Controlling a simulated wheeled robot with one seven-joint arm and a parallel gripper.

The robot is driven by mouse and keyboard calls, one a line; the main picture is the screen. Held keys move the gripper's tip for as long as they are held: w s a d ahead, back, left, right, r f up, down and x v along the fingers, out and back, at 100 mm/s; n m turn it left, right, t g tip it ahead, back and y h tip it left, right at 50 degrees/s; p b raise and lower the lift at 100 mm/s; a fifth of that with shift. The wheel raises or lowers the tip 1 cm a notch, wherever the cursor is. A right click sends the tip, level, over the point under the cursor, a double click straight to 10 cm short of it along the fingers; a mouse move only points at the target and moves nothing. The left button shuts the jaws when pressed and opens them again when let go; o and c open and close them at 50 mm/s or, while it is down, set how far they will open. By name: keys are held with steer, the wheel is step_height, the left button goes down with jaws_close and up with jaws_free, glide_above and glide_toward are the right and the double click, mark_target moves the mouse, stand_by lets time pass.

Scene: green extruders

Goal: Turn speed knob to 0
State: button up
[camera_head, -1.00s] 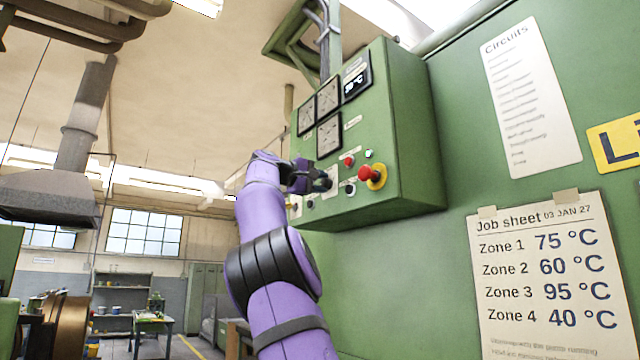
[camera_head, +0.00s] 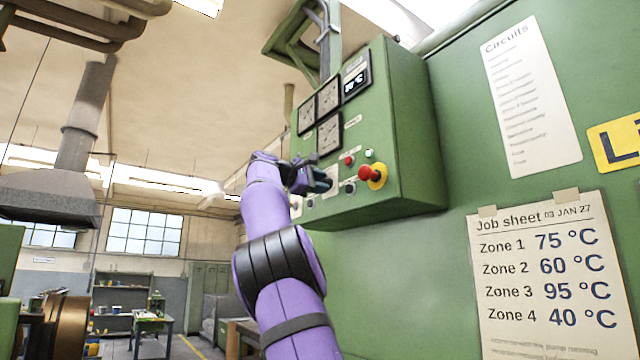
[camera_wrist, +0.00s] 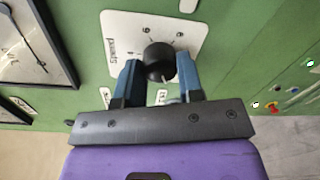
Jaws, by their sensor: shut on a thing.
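The black speed knob (camera_wrist: 159,58) sits on a white plate (camera_wrist: 119,25) marked "Speed" on the green control box (camera_head: 405,150). My gripper (camera_wrist: 157,64) has its two blue fingers on either side of the knob, shut on it, in the wrist view. A small light mark shows on the lower part of the knob. The numbers around it are too small to read. In the head view my gripper (camera_head: 322,181) is at the lower front of the box and hides the knob.
Square dials (camera_head: 329,134) and a digital display (camera_head: 356,82) are higher up. A job sheet (camera_head: 545,280) hangs at right.

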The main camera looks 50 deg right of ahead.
steer(key=o, duration=0.9)
steer(key=v, duration=1)
steer(key=shift+w+a, duration=0.1)
steer(key=shift+a, duration=0.3)
steer(key=shift+a, duration=0.1)
